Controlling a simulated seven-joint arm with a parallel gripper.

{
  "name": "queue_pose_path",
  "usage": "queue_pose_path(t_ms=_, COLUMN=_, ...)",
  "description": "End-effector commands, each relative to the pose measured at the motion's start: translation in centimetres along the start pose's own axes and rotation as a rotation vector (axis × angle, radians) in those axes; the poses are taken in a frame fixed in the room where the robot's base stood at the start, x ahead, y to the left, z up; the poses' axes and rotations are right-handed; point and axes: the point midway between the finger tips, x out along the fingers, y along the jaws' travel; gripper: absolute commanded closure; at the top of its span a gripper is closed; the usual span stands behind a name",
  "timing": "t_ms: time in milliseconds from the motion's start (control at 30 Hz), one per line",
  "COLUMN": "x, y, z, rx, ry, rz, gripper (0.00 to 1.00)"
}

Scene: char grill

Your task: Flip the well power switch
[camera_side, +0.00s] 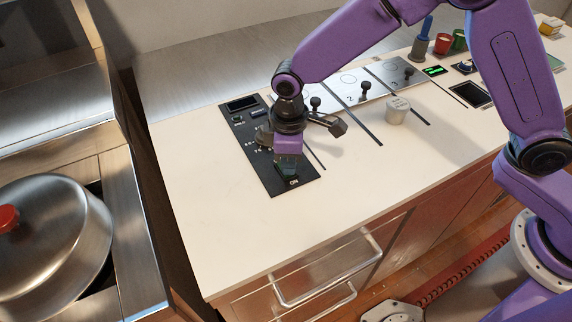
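A black control panel (268,178) lies flat on the white counter, left of its middle. It has a small display, small buttons and white lettering that seems to read "ON" at its near end. A dark block (288,173) just above that lettering may be the power switch. My gripper (288,160) points down over the near half of the panel, right at this block. I cannot tell whether it touches it. The gripper's body hides the panel's middle, and the fingers are too dark to show whether they are open or shut.
A pale cup-like piece (397,110) stands on the counter to the right. Metal plates with black knobs (365,90) lie behind it. A red cup (442,44) and a green cup (459,40) stand far back. A lidded pot (50,240) is at left. The front counter is clear.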

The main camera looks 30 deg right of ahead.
Motion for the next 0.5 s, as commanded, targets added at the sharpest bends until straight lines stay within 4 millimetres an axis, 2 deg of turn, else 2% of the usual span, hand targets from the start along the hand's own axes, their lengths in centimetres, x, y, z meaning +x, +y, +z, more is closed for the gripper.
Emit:
queue_pose_path(t_ms=233, x=0.1, y=0.0, z=0.0, rx=0.000, ry=0.000, rz=0.000, gripper=1.00)
queue_pose_path(t_ms=500, x=-1.7, y=0.0, z=-0.1, rx=0.000, ry=0.003, rz=0.001, gripper=1.00)
